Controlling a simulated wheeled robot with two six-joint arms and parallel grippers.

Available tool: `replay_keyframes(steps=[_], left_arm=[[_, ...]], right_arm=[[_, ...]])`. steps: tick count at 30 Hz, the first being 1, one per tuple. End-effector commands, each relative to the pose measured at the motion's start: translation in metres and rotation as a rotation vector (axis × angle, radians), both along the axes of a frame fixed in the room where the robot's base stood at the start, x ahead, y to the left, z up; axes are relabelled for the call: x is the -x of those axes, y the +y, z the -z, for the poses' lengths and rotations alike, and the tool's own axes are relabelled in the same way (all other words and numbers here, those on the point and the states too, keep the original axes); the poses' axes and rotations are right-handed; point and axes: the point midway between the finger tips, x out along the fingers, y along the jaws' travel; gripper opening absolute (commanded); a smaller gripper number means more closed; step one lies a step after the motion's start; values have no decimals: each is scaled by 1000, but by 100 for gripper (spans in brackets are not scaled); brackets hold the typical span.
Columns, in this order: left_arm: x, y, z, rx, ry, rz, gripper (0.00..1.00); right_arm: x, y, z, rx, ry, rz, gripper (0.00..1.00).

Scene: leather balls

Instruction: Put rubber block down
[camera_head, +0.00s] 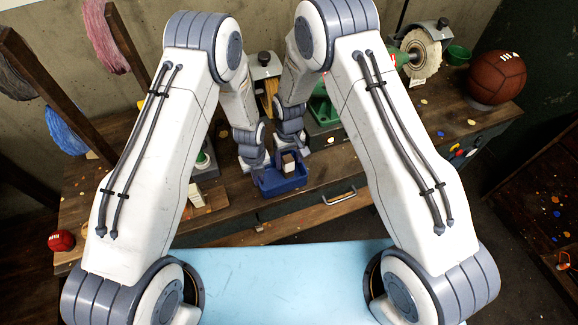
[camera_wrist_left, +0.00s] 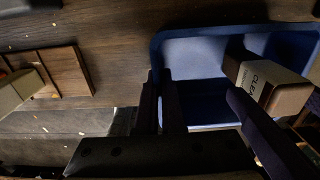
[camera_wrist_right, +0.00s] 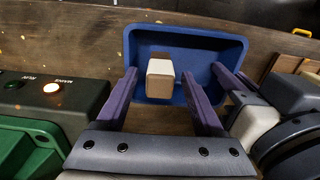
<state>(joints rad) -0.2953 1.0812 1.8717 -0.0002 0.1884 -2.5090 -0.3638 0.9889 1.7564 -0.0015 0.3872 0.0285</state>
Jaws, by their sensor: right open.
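The rubber block (camera_head: 289,162) is pale with a brown side and dark lettering. It is in the blue bin (camera_wrist_right: 240,50) in the right wrist view, where the block (camera_wrist_right: 160,75) shows between my right fingers with gaps on both sides. My right gripper (camera_wrist_right: 158,80) is open over the bin's near side. In the left wrist view the block (camera_wrist_left: 265,85) is at the bin's right side, partly hidden by a dark finger. Whether the block touches the bin floor is unclear.
A green box (camera_wrist_right: 30,145) and a dark panel with lights (camera_wrist_right: 50,90) stand left of the bin in the right wrist view. In the head view, a brown ball (camera_head: 496,76) is at the workbench's right and a red ball (camera_head: 61,241) at its left.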

Motion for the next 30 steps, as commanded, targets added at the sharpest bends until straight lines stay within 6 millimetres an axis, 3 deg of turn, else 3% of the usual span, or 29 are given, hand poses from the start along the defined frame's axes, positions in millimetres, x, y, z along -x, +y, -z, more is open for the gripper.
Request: replay_keyframes(steps=[6,17,23,30], left_arm=[[0,0,0,0,0,1,0],[0,0,0,0,-1,1,0],[0,0,0,1,-1,1,0],[0,0,0,1,-1,2,0]], right_arm=[[0,0,-46,-1,-3,0,70],[10,5,-89,-4,-4,-15,70],[53,19,-153,-19,-12,-72,70],[136,20,-225,-43,-13,-157,70]])
